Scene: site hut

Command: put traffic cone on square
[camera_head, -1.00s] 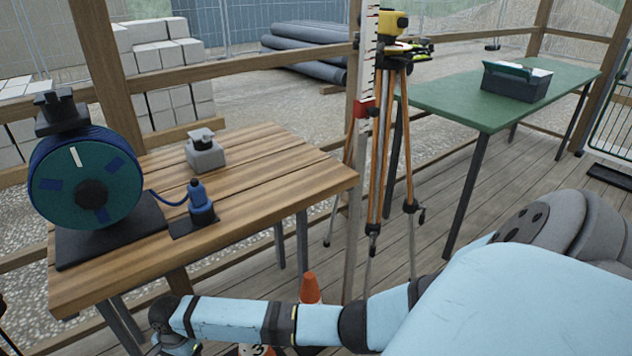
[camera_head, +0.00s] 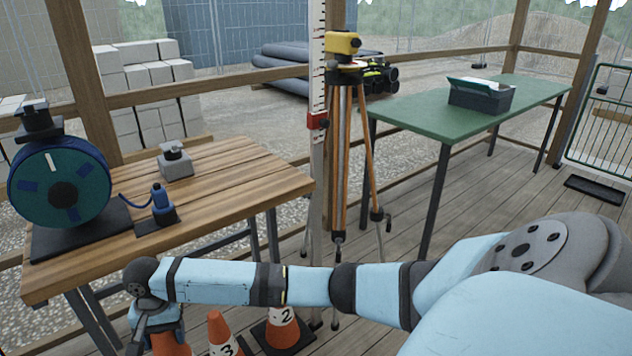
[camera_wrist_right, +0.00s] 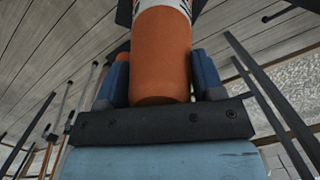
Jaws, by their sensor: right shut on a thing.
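My right gripper (camera_head: 156,328) hangs at the lower left of the head view, partly hidden by its own wrist. In the right wrist view the gripper (camera_wrist_right: 162,82) is shut on an orange traffic cone (camera_wrist_right: 161,55), with a blue pad on each side of it. The cone's white band and part of a dark base show at the top edge. The held cone (camera_head: 170,344) also shows under the wrist in the head view. Beside it are an orange cone marked 3 (camera_head: 219,330) and one marked 2 (camera_head: 281,335). No marked square can be made out. My left gripper is not in view.
A wooden table (camera_head: 240,170) at the left bears a cable reel (camera_head: 62,190), a grey block and a blue plug. A tripod (camera_head: 340,150) and a measuring staff (camera_head: 317,100) stand behind my arm. A green table (camera_head: 430,110) is at the back right. Open plank floor lies between.

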